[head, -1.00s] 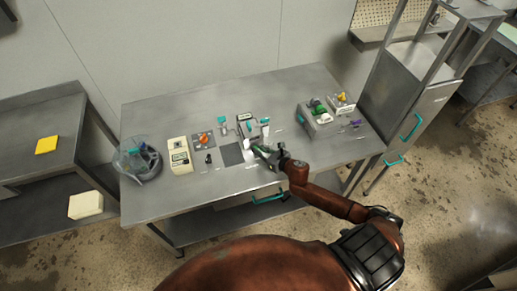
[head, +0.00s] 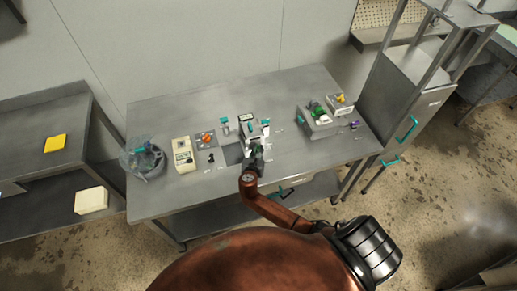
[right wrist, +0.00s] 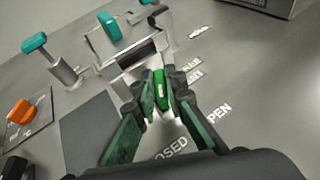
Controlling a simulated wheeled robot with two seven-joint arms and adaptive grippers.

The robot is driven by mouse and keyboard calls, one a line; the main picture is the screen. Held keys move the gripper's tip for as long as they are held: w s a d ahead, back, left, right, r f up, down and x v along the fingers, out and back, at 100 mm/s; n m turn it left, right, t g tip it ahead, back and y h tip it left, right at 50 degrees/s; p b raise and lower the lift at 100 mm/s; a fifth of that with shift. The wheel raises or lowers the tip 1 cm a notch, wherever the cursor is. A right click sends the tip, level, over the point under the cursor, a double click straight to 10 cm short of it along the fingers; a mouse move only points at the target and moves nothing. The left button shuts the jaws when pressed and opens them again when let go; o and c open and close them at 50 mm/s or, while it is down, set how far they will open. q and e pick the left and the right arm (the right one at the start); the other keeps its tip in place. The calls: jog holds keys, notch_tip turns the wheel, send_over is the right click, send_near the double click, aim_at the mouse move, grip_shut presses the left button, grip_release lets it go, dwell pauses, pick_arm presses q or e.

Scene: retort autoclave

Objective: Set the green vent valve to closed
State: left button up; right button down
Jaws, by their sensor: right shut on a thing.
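The green vent valve handle (right wrist: 161,90) shows in the right wrist view at the front of a small metal fixture (right wrist: 150,58). My right gripper (right wrist: 160,95) is shut on it, one dark green-padded finger on each side. The handle's near end points toward the printed words CLOSED (right wrist: 170,150) and OPEN (right wrist: 217,116); I cannot tell which it is set to. In the head view my right gripper (head: 256,149) is at the front of the fixture and mostly hides the handle. My left gripper is not in view.
A teal-topped post (right wrist: 52,60) and an orange knob (right wrist: 20,110) stand left of the fixture. A beige box (head: 183,155) and a clear bowl (head: 143,160) sit farther left on the table. A grey unit with a green part (head: 318,118) stands to the right.

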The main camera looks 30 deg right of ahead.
jog(key=shift+m+g+h, duration=0.6)
jog(key=shift+m, duration=0.4)
jog(key=c, duration=2)
grip_release()
jog(key=v, duration=1.2)
jog(key=shift+w+a+r, duration=0.1)
jog(key=shift+w, duration=0.05)
